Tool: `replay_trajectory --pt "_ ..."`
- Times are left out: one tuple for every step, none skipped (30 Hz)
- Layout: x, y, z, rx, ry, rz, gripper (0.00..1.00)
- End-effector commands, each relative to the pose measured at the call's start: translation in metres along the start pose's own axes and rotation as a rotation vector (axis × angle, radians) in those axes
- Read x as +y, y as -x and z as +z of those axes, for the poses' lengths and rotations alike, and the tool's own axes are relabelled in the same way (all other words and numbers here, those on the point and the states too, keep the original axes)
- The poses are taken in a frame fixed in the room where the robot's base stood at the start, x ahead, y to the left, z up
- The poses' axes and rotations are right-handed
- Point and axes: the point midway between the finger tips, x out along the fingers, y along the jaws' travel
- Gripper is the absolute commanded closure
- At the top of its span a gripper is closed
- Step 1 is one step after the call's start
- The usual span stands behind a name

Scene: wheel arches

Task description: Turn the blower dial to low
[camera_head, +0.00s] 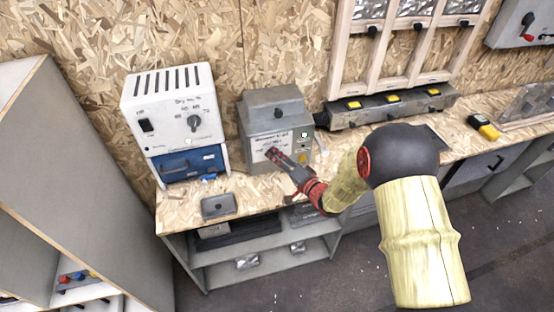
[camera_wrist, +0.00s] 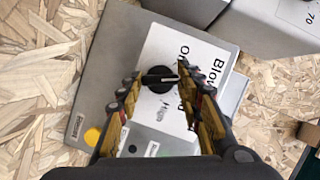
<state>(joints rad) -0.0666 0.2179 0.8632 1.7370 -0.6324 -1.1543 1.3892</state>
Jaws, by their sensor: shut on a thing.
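The grey blower box (camera_head: 254,108) stands on the chipboard bench against the wall, with a white label plate (camera_head: 262,145) on its front. In the wrist view the label plate (camera_wrist: 205,58) carries partly hidden lettering, with "High" readable below the dial. The black round blower dial (camera_wrist: 158,85) has a bar-shaped grip lying nearly level across the picture. My gripper (camera_head: 273,154) is at the box front; in the wrist view my gripper (camera_wrist: 160,78) has one finger on each side of the dial and is shut on it. Exact finger contact is hard to see. The gripper hides the dial in the head view.
A white unit (camera_head: 170,105) with its own dial and blue drawer stands to the left. A small grey tray (camera_head: 219,206) lies on the bench in front. A grey strip with yellow switches (camera_head: 393,99) runs to the right. Shelves are below the bench.

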Motion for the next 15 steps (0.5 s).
replay_trajectory --pt "0.0009 0.0002 -0.0005 0.002 -0.001 0.002 0.89" --pt "0.0008 0.0002 -0.0005 0.002 -0.001 0.002 0.89" --pt "0.0009 0.0002 -0.0005 0.002 -0.001 0.002 0.62" --pt "0.0008 0.0002 -0.0005 0.002 0.000 0.002 0.60" --pt "0.0008 0.0002 -0.0005 0.001 0.000 0.002 0.58" --pt "0.0007 0.0002 -0.0004 0.001 0.000 0.002 0.56" --pt "0.0007 0.0002 -0.0004 0.001 0.000 0.002 0.54" --pt "0.0006 0.0002 -0.0004 0.001 0.000 0.002 0.53" --pt "0.0005 0.0002 -0.0003 0.001 0.000 0.001 0.50" --pt "0.0005 0.0002 -0.0003 0.001 0.000 0.001 0.49" --pt "0.0005 0.0002 -0.0003 0.001 0.000 0.001 0.47" --pt "0.0004 0.0001 -0.0003 0.001 0.000 0.001 0.45" --pt "0.0003 0.0001 -0.0002 0.001 0.000 0.001 0.45" --pt "0.0003 0.0001 -0.0002 0.001 0.000 0.001 0.45" --pt "0.0002 0.0001 -0.0002 0.001 0.001 0.001 0.45"
